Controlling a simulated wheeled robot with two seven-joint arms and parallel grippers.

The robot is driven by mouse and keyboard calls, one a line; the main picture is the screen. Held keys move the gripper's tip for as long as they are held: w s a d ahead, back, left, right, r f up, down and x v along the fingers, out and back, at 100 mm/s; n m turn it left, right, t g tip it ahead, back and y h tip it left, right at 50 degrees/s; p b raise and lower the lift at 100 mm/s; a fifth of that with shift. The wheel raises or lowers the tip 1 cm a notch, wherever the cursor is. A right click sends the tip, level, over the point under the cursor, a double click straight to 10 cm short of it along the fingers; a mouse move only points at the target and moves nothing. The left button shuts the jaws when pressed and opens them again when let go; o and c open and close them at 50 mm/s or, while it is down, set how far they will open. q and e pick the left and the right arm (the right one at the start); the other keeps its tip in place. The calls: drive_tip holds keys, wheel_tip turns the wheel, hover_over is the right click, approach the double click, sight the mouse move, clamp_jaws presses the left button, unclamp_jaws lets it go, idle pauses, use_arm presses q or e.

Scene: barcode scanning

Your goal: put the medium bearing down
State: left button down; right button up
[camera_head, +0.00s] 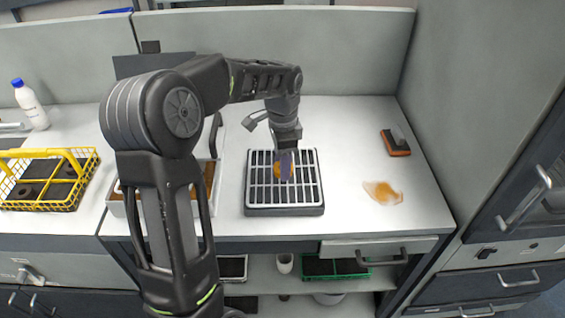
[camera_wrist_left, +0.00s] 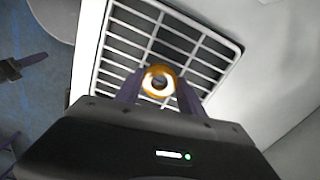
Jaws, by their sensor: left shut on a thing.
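The medium bearing is a small orange-gold ring (camera_wrist_left: 158,81) with a dark hole, seen between the fingers in the left wrist view. It also shows as an orange spot (camera_head: 283,171) in the head view, partly hidden by the gripper. My left gripper (camera_head: 286,172) is shut on it, pointing down over the gridded tray (camera_head: 284,210). The tray has a white grid over dark slots and also shows in the left wrist view (camera_wrist_left: 222,47). I cannot tell whether the bearing touches the grid. My right gripper is not in view.
A yellow wire basket (camera_head: 88,186) and a white bottle (camera_head: 30,105) stand at left. A box (camera_head: 118,204) is partly behind my arm.

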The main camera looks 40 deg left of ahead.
use_arm(q)
drive_tip(key=shift+f, duration=0.2)
drive_tip(key=shift+f, duration=0.2)
drive_tip(key=c, duration=0.7)
unclamp_jaws()
drive_tip(key=shift+r, duration=0.2)
wheel_tip(320, 180, up, 12)
